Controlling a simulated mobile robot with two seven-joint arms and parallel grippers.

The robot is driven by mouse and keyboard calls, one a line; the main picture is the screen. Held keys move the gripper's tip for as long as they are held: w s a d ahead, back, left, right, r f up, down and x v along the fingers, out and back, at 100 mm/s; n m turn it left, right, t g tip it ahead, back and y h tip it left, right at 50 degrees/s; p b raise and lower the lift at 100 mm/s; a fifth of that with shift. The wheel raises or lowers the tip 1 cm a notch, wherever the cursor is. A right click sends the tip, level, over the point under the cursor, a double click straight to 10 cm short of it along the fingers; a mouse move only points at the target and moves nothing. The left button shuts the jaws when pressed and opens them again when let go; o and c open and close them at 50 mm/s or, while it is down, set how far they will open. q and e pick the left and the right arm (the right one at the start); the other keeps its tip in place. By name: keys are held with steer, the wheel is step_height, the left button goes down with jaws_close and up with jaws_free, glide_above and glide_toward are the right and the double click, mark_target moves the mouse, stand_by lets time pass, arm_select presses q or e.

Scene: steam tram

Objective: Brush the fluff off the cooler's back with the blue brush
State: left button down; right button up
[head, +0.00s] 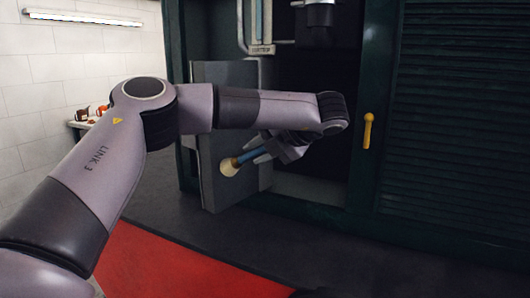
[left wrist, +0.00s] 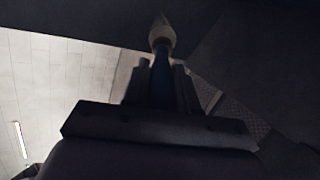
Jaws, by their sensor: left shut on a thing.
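My left gripper (head: 270,150) is shut on the blue brush (head: 249,156) in the head view. The brush's pale round bristle head points left and down, in front of a grey upright panel (head: 225,100). I cannot tell whether the bristles touch it. In the left wrist view the brush (left wrist: 161,72) stands out between the fingers, its pale tip towards a dark surface. The grey panel stands at the dark cabinet opening; I cannot tell whether it is the cooler. I make out no fluff. My right gripper is not in view.
A dark green cabinet frame surrounds the opening. A slatted panel (head: 460,120) with a yellow handle (head: 368,131) is on the right. A small shelf (head: 80,124) with brown items is on the left wall. A red mat (head: 170,265) lies on the dark floor.

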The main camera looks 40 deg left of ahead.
arm_select(q)
steer(key=shift+s, duration=0.15)
steer(key=shift+d+r+p, duration=0.15)
steer(key=shift+d+p, duration=0.3)
steer(key=shift+d, duration=0.05)
steer(key=shift+w+d+p, duration=0.2)
steer(key=shift+d+p, duration=0.5)
steer(key=shift+d, duration=1.8)
steer(key=d, duration=0.3)
steer(key=shift+w, duration=0.1)
